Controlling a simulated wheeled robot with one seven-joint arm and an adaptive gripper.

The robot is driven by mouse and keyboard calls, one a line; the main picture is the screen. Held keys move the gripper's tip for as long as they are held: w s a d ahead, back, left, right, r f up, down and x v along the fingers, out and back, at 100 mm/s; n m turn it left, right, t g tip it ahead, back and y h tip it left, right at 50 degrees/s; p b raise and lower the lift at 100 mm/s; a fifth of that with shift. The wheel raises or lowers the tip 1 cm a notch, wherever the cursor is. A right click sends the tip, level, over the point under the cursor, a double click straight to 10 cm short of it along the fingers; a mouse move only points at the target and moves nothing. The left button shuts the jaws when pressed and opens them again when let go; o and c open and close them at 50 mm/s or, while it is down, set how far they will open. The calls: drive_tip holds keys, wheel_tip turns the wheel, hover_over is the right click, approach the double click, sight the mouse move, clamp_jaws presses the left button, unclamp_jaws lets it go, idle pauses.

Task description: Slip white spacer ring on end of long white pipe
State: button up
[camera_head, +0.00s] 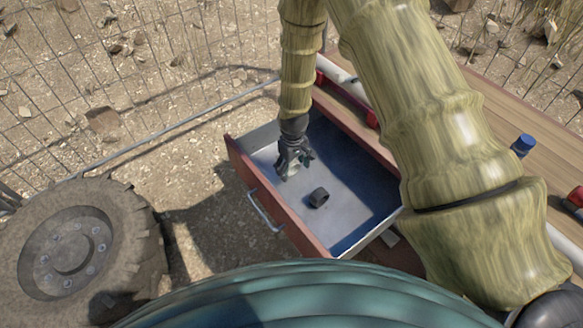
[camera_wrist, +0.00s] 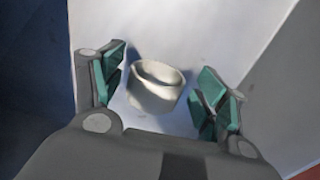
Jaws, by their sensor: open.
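The white spacer ring (camera_wrist: 157,86) lies on the floor of the open drawer (camera_wrist: 210,30) in the wrist view. It sits between the spread teal-padded fingers of my gripper (camera_wrist: 161,84), with gaps on both sides. In the head view my gripper (camera_head: 291,165) hangs down inside the drawer (camera_head: 268,207), and I cannot make out the white ring there.
A dark ring (camera_head: 319,197) lies in the drawer, right of my gripper. The wooden benchtop (camera_head: 515,115) carries a blue cap-like piece (camera_head: 523,145) and a red piece (camera_head: 575,198). A big tire (camera_head: 80,247) stands at left; wire fencing (camera_head: 130,75) runs behind.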

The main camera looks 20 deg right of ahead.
drive_tip(key=shift+w+f, duration=0.5)
drive_tip(key=shift+f, duration=0.05)
drive_tip(key=shift+w+f, duration=0.1)
drive_tip(key=c, duration=0.4)
drive_tip(key=shift+s+r, duration=0.2)
drive_tip(key=shift+r, duration=0.05)
drive_tip(key=c, duration=0.4)
drive_tip(key=shift+w, duration=0.1)
drive_tip(key=shift+r+p, duration=2.6)
drive_tip(key=shift+r, duration=1.35)
